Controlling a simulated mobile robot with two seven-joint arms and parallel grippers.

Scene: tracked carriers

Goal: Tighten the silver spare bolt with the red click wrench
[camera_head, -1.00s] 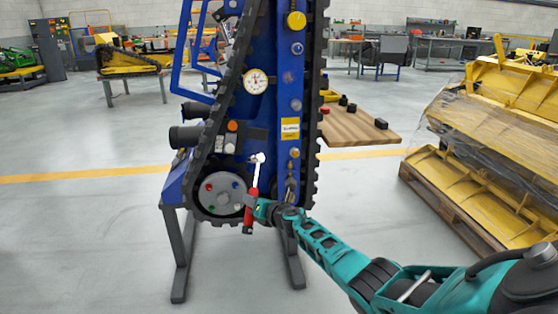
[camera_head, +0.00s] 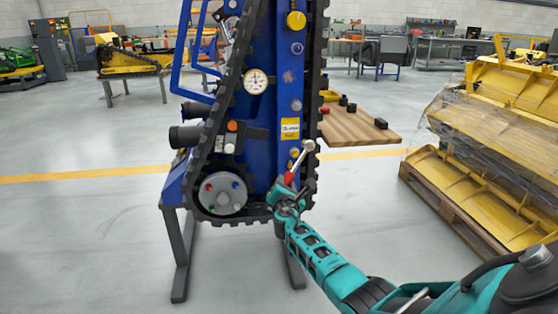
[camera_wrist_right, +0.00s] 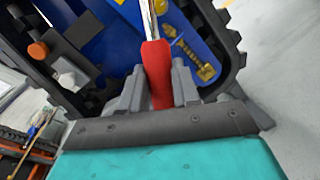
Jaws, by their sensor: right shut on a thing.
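The red click wrench has a red grip (camera_head: 289,179) and a silver shaft and head (camera_head: 304,150). My right gripper (camera_head: 286,192) is shut on the red grip, which also shows in the right wrist view (camera_wrist_right: 157,70). The wrench leans up to the right in front of the machine's lower right edge. Its head runs out of the top of the wrist view. A silver round fitting (camera_head: 296,105) sits higher on the blue panel. I cannot tell which part is the silver spare bolt, or whether the wrench touches anything. My left gripper is not in view.
The blue tracked carrier (camera_head: 269,120) stands upright on grey legs. Its wheel (camera_head: 222,193) bears several coloured heads. A brass fitting (camera_wrist_right: 205,72) is right of the wrench in the wrist view. A wooden table (camera_head: 352,130) and a yellow stack on a pallet (camera_head: 430,195) are right.

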